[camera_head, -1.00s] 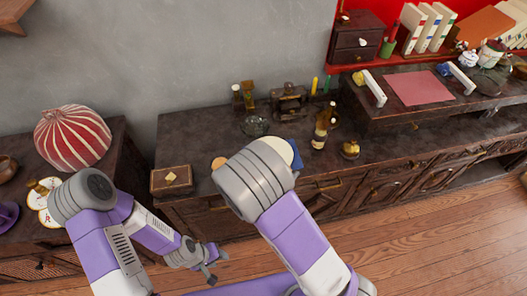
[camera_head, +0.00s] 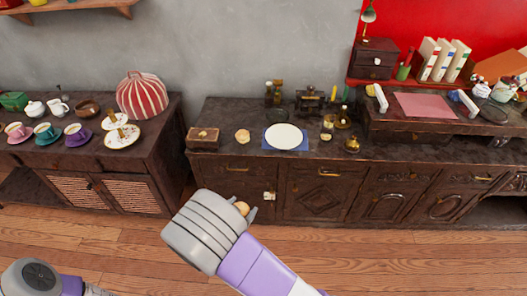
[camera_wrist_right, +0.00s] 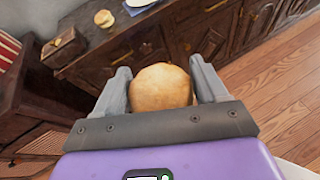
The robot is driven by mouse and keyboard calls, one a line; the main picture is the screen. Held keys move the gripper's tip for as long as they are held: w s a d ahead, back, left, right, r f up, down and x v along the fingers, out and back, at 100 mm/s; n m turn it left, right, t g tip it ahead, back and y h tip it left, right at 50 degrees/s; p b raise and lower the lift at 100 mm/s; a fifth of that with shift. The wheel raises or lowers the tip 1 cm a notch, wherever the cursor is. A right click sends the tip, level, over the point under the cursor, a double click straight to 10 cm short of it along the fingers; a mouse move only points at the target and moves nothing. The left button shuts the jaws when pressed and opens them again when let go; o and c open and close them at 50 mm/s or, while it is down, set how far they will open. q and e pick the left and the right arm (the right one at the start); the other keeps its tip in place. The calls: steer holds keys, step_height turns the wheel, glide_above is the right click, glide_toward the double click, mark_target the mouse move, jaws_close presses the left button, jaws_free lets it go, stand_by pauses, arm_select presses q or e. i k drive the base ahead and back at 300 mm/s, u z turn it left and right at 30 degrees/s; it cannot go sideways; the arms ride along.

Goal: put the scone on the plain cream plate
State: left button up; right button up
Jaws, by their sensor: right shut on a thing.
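The scone (camera_head: 241,207) is a round, golden-brown bun between the fingers of my right gripper (camera_head: 246,209), in front of the cabinet doors. In the right wrist view the scone (camera_wrist_right: 160,87) sits between both fingers of the gripper (camera_wrist_right: 161,85), which is shut on it. The plain cream plate (camera_head: 284,137) lies empty on a blue mat on the dark cabinet top, behind and to the right of my gripper. Part of the plate (camera_wrist_right: 140,4) shows at the top of the wrist view. My left gripper is out of view.
A pale round item (camera_head: 243,136) lies left of the plate, beside a wooden box (camera_head: 203,138). Bottles and a brass pot (camera_head: 352,145) stand to the right. A left cabinet carries cups, patterned plates (camera_head: 123,136) and a striped cosy (camera_head: 142,95). The floor in front is clear.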

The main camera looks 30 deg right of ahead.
mark_target(277, 136)
steer(key=z, duration=0.55)
steer(key=i, duration=0.35)
steer(key=z, duration=0.85)
steer(key=i, duration=1.2)
steer(key=u, duration=0.35)
